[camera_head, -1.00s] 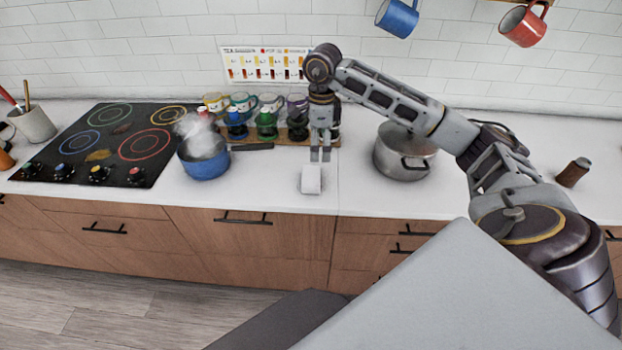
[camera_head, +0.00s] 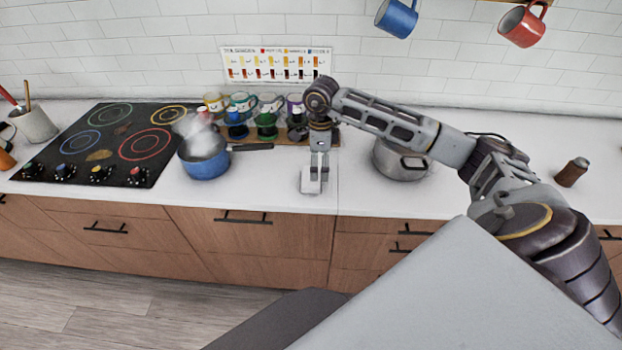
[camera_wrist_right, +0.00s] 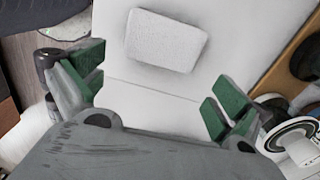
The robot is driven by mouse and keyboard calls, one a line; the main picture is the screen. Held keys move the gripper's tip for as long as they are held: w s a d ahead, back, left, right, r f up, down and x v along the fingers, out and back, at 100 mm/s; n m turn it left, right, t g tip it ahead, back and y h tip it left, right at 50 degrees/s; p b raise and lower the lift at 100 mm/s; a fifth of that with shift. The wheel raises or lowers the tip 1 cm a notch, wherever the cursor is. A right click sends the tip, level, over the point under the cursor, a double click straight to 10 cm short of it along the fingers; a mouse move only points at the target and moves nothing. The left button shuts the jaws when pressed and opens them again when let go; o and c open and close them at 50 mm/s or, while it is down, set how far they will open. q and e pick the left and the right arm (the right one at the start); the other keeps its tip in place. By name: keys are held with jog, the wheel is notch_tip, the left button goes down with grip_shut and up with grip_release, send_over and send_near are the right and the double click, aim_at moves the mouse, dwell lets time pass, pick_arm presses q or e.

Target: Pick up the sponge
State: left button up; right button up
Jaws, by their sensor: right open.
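The sponge (camera_head: 311,186) is a small white block lying on the white counter near its front edge. In the right wrist view the sponge (camera_wrist_right: 167,40) lies ahead of my fingers, a little left of the middle. My right gripper (camera_head: 318,178) points down over the sponge and hides part of it in the head view. In the wrist view its green-padded fingers (camera_wrist_right: 158,92) are spread apart with nothing between them. I cannot tell from the head view whether the fingertips touch the sponge. My left gripper is not in view.
A steaming blue pot (camera_head: 205,162) stands left of the sponge, beside the black cooktop (camera_head: 107,143). A wooden rack with mugs and bottles (camera_head: 290,137) is behind it. A grey pot (camera_head: 402,165) stands to the right. The counter around the sponge is clear.

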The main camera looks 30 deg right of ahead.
aim_at(308, 186)
jog(key=shift+a+f+p, duration=0.2)
jog(key=shift+f+p, duration=0.1)
jog(key=shift+f, duration=0.65)
jog(key=shift+a+f+p, duration=0.15)
jog(key=shift+f+p, duration=0.1)
jog(key=shift+f, duration=1.4)
jog(key=c, duration=0.7)
